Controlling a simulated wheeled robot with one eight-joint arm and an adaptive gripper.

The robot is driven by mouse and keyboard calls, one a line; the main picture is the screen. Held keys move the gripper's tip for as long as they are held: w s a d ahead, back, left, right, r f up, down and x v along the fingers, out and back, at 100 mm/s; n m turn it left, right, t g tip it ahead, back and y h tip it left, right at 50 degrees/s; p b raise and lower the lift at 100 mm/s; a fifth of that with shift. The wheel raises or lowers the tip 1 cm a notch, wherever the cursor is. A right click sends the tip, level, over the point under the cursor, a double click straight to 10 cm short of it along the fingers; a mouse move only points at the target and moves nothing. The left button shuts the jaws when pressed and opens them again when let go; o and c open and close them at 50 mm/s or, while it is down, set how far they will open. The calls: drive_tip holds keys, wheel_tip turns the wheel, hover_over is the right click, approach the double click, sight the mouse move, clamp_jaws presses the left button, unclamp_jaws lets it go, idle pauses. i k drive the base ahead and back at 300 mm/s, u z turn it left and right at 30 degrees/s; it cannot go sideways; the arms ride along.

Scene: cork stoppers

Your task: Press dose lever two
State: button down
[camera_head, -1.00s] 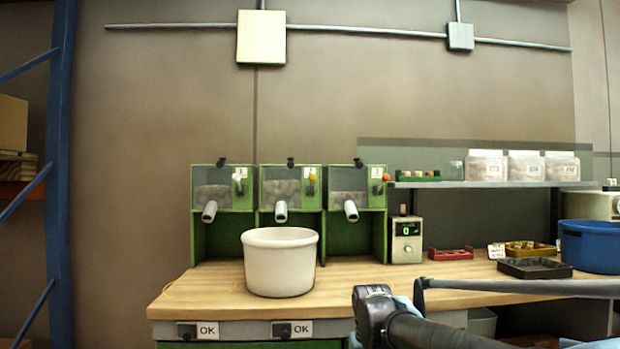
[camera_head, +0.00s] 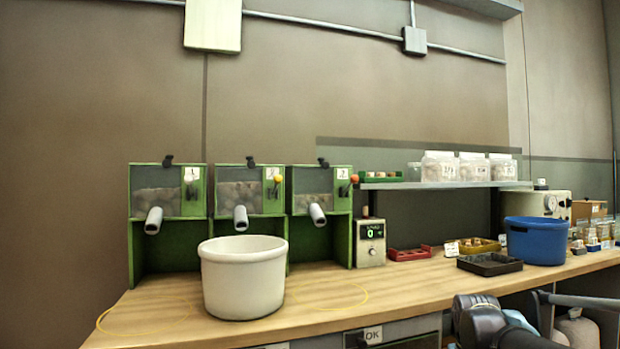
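Three green dispensers stand side by side on the wooden bench, each with a clear window and a grey spout. The middle one (camera_head: 236,194) is dispenser two. Its dose lever (camera_head: 277,181), with a yellow-orange knob, is at the right of its front beside a white label. Dispenser one (camera_head: 165,183) is to its left and dispenser three (camera_head: 313,184) to its right. A white tub (camera_head: 243,280) stands in front of the middle dispenser, its rim below the middle spout (camera_head: 240,218). Only dark joints and links of my arm show at bottom right; my gripper is not in view.
A small box with a green display (camera_head: 370,243) stands right of the dispensers. Further right are a red tray (camera_head: 409,254), a black tray (camera_head: 489,265) and a blue tub (camera_head: 536,241). A shelf (camera_head: 445,185) holds jars above. Bench left of the white tub is clear.

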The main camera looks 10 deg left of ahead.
sight(278, 178)
drive_tip(key=z, duration=0.9)
drive_tip(key=k, duration=1.15)
drive_tip(key=u, duration=2.35)
drive_tip(key=i, duration=1)
